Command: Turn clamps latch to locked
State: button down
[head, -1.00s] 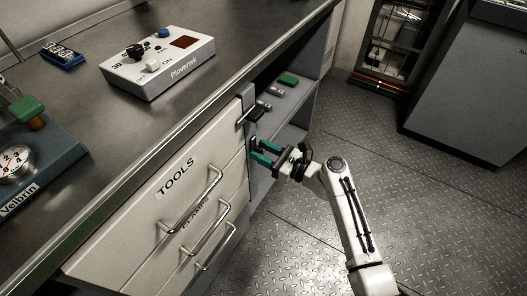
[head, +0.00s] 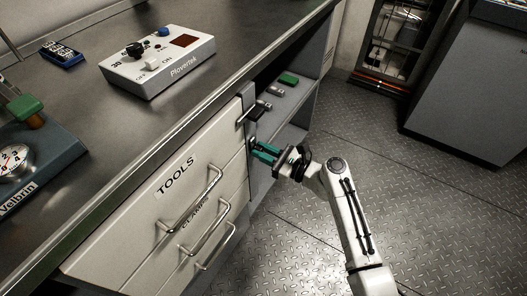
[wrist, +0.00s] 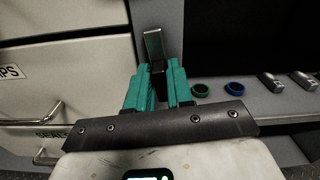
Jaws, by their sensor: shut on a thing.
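The clamps latch (wrist: 154,46) is a dark metal lever on the grey upright beside the drawers. In the wrist view it stands upright, its top showing above and between my teal fingers. Its lower part is hidden between them. My gripper (head: 260,151) is at the upright's edge and shut on the latch; in the wrist view its fingertips (wrist: 159,68) sit on either side of it. The clamps drawer (head: 196,222), marked CLAMPS, lies to the left and looks closed. In the head view my fingers largely hide this latch.
Another black latch (head: 247,115) is higher, beside the TOOLS drawer (head: 150,195). Drawer handles (head: 197,202) stick out to the left. An open shelf right of the upright holds a green ring (wrist: 200,90), a blue ring (wrist: 234,88) and metal blocks. The floor (head: 300,230) around my arm is clear.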

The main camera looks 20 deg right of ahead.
jog(key=n+b, duration=0.2)
jog(key=n, duration=0.2)
jog(key=a+f+n+b, duration=0.1)
jog(key=n+b, duration=0.2)
jog(key=n, duration=0.2)
jog(key=s+n+b, duration=0.1)
jog(key=n+b, duration=0.1)
jog(key=n, duration=0.2)
jog(key=shift+a+f+b, duration=0.15)
jog(key=shift+f+b, duration=0.25)
jog(key=shift+f+n+b, duration=0.15)
jog(key=shift+n+b, duration=1)
jog(key=shift+n, duration=0.55)
jog(key=c, duration=1.1)
grip_release()
